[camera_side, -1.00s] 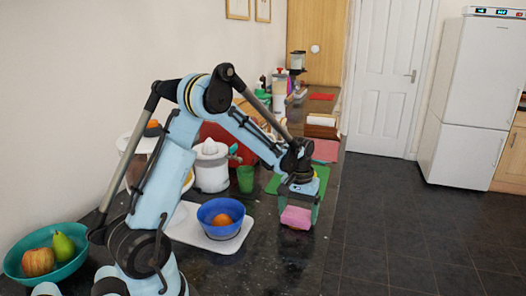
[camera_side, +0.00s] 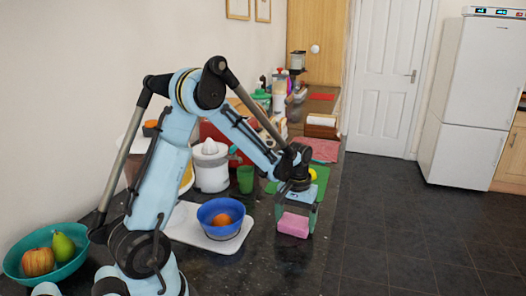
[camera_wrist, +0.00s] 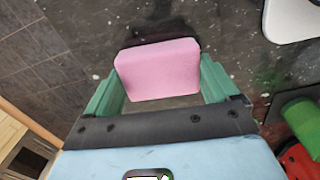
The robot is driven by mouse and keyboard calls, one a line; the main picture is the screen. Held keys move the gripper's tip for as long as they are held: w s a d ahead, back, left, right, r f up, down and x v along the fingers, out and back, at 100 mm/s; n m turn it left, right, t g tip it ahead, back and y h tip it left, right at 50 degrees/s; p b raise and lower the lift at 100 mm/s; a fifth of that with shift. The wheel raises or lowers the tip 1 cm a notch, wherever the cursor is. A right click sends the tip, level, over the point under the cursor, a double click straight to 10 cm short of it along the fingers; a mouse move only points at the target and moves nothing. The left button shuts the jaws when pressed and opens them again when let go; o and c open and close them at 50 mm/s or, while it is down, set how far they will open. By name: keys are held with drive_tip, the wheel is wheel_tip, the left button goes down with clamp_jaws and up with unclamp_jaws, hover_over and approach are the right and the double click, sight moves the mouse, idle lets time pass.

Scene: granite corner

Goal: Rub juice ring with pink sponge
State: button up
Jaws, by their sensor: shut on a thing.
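The pink sponge (camera_side: 292,225) is held between the green fingers of my gripper (camera_side: 297,212), low over the dark speckled counter, right of the blue bowl. In the wrist view, the sponge (camera_wrist: 158,68) sits between the two fingers of my gripper (camera_wrist: 160,82), its broad pink face showing. I cannot tell whether its underside touches the counter. I cannot make out the juice ring clearly in either view; the sponge and gripper hide part of the counter.
A blue bowl (camera_side: 205,212) with an orange fruit stands on a white tray (camera_side: 232,245), left of the sponge. A green cup (camera_side: 245,180) and white juicer (camera_side: 211,172) stand behind. A green board (camera_side: 322,178) lies beyond my gripper. The counter's right edge drops to the floor.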

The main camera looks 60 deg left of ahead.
drive_tip(key=shift+s+d, duration=0.55)
drive_tip(key=shift+w+a+r, duration=0.1)
drive_tip(key=shift+w+a, duration=1.1)
drive_tip(key=shift+a, duration=0.05)
drive_tip(key=shift+w+a, duration=0.25)
drive_tip(key=shift+w, duration=0.05)
drive_tip(key=shift+w+a, duration=1.2)
drive_tip(key=shift+a, duration=0.05)
drive_tip(key=shift+s+d, duration=1.95)
drive_tip(key=shift+d, duration=0.05)
drive_tip(key=shift+s+d, duration=0.75)
drive_tip(key=shift+s, duration=0.05)
drive_tip(key=shift+r, duration=3.95)
drive_tip(key=shift+w+f, duration=0.1)
drive_tip(key=shift+f, duration=0.05)
